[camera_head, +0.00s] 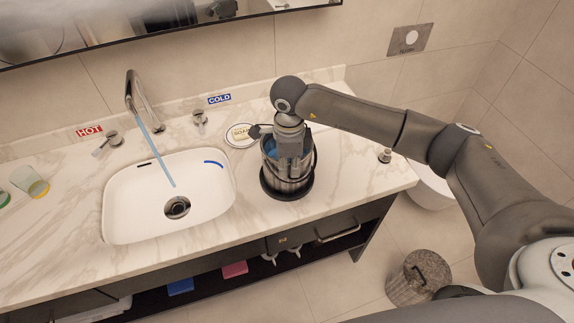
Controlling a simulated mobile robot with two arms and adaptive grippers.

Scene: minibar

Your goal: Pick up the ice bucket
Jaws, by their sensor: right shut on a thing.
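A round metal ice bucket (275,180) with a dark rim, a thin dark handle and blue inside is on the marble counter, right of the sink. It is upright on or over a black round base (287,193). My right arm reaches in from the right, and my right gripper (288,158) points down at the bucket and is shut on it. The fingers cover part of the bucket, so the exact contact is hidden. I cannot tell whether the bucket is clear of the base. My left gripper is not in view.
A white sink (120,200) with a running faucet (135,95) lies left of the bucket. A soap dish (232,142) is close behind it. A speckled bin (410,285) stands on the floor at right.

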